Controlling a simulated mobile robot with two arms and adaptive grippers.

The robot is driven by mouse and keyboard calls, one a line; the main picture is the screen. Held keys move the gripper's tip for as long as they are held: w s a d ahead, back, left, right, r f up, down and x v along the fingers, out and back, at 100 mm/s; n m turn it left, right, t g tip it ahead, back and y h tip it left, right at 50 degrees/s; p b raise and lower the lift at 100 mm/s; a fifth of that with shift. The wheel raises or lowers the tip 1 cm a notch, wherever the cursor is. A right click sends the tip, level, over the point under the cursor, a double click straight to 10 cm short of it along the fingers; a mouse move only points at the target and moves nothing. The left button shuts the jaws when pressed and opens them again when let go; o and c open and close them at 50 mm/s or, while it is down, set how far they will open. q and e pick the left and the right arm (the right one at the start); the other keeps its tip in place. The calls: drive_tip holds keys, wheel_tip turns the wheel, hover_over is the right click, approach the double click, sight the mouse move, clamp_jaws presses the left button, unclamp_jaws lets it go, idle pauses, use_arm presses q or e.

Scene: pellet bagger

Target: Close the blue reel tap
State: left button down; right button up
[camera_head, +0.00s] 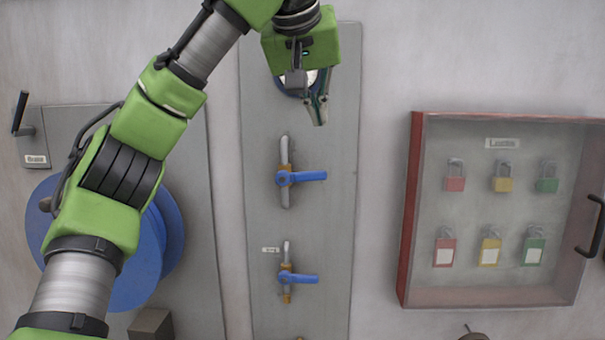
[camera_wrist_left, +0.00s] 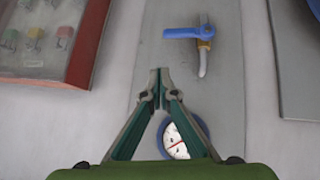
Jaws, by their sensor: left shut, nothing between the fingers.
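Two taps with blue lever handles sit one above the other on a grey wall panel (camera_head: 342,225). The upper tap (camera_head: 300,177) has its lever pointing right, across its vertical pipe. The lower tap (camera_head: 298,278) also has its lever pointing right across its pipe; a small label beside it is too small to read. My left gripper (camera_head: 318,112) is shut and empty, above the upper tap and in front of a round gauge. In the left wrist view the shut fingertips (camera_wrist_left: 160,73) are apart from the upper tap's blue handle (camera_wrist_left: 194,32). My right gripper is not in view.
A blue-rimmed gauge (camera_wrist_left: 178,137) is partly hidden behind my left gripper. A red-framed case (camera_head: 409,210) with several padlocks is at the right. A large blue reel (camera_head: 172,235) is at the left behind my arm, below a black lever (camera_head: 20,112).

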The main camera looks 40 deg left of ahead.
use_arm(q)
drive_tip(key=s+a+r+y, duration=0.1)
drive_tip(key=s+a, duration=0.1)
drive_tip(key=p, duration=0.2)
hover_over(302, 177)
drive_tip(key=d, duration=0.2)
wheel_tip(302, 177, down, 6)
wheel_tip(302, 177, down, 4)
drive_tip(key=shift+f, duration=0.25)
drive_tip(key=shift+w+d, duration=0.1)
